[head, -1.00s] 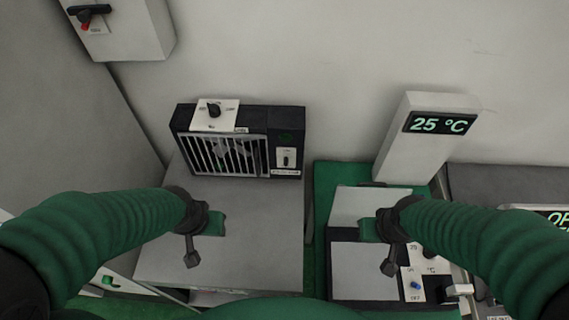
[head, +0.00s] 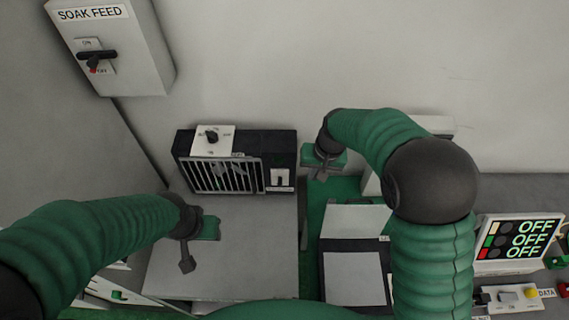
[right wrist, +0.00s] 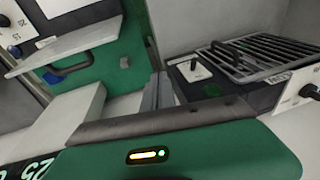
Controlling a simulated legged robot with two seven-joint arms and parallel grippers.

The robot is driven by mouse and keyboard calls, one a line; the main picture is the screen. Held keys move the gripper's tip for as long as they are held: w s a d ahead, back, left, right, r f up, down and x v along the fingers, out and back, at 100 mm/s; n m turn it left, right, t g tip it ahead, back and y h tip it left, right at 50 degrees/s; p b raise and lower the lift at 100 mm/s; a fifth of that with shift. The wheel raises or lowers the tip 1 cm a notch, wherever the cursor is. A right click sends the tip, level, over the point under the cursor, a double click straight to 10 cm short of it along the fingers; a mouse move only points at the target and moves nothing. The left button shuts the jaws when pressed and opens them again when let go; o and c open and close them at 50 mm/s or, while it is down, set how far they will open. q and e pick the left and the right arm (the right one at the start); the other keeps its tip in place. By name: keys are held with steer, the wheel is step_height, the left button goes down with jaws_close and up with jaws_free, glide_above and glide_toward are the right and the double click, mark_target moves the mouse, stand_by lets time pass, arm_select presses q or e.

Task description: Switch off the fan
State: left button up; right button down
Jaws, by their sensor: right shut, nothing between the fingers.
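The fan unit (head: 283,149) is a black box with a barred grille (head: 222,176) at the back of a grey bench. A white plate with a dark rotary knob (head: 211,136) stands on its top left. A small switch on a white plate (head: 280,178) is on its front right. In the right wrist view the grille (right wrist: 262,58) and switch plate (right wrist: 192,68) show at the right. My right gripper (head: 321,173) is shut and empty, right of the fan and apart from it. My left gripper (head: 186,264) looks shut and empty above the bench, in front of the fan.
A SOAK FEED box (head: 110,45) with a red-and-black handle hangs at the upper left. A display reading OFF (head: 520,240) stands at the right. A box with a light lid (head: 357,219) sits right of the bench (head: 240,235).

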steer(key=r+p, duration=0.2)
glide_above(282, 180)
steer(key=s+d, duration=0.2)
steer(key=d, duration=0.1)
arm_select(q)
steer(key=v, duration=0.3)
steer(key=shift+w+a, duration=0.15)
steer(key=shift+a, duration=0.05)
arm_select(e)
steer(key=shift+a+f+y, duration=0.25)
steer(key=shift+f+y, duration=0.05)
arm_select(q)
steer(key=shift+d, duration=0.1)
arm_select(e)
steer(key=shift+d, duration=0.1)
steer(key=p+x, duration=0.3)
steer(key=x, duration=0.6)
steer(key=shift+s+f, duration=0.1)
steer(key=shift+f, duration=0.5)
arm_select(q)
step_height(282, 180, up, 4)
steer(key=shift+w+f, duration=0.1)
